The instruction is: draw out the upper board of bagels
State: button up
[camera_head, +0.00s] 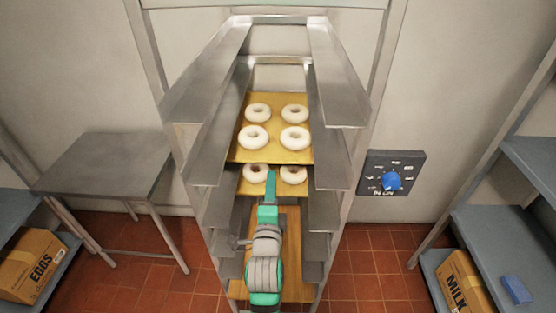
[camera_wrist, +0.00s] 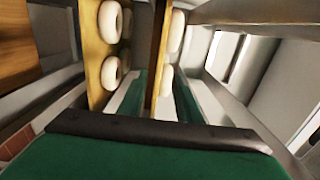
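The upper board (camera_head: 273,122) lies in the metal rack and carries white bagels. The lower board (camera_head: 275,188) is beneath it, with two bagels showing at its front. My gripper (camera_head: 270,178) points into the rack, at the front edge of the upper board. In the wrist view the picture is turned sideways. There the upper board (camera_wrist: 157,60) shows nearly edge-on, between the two green fingers of my gripper (camera_wrist: 162,98), which stand apart. I cannot tell whether either finger touches it. The lower board (camera_wrist: 95,75) lies to the left, outside the fingers.
The rack's side rails (camera_head: 337,85) flank the boards closely. A bare board (camera_head: 291,250) lies lower in the rack. A grey table (camera_head: 105,163) stands at the left with a clear top. A control panel (camera_head: 391,173) with a blue knob is on the wall. Blue shelves (camera_head: 505,240) stand right.

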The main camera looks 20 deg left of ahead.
aim_at(272, 162)
jog(key=x, duration=0.8)
jog(key=shift+w+a, duration=0.1)
jog(key=shift+w, duration=0.15)
jog(key=shift+x, duration=1.85)
jog(key=shift+d, duration=0.4)
jog(key=shift+c, duration=0.9)
jog(key=c, duration=0.6)
jog(key=shift+s+a+f, duration=0.1)
jog(key=shift+s+a, duration=0.25)
jog(key=shift+a, duration=0.45)
grip_shut()
jog(key=shift+w+d, duration=0.15)
jog(key=shift+d, duration=0.15)
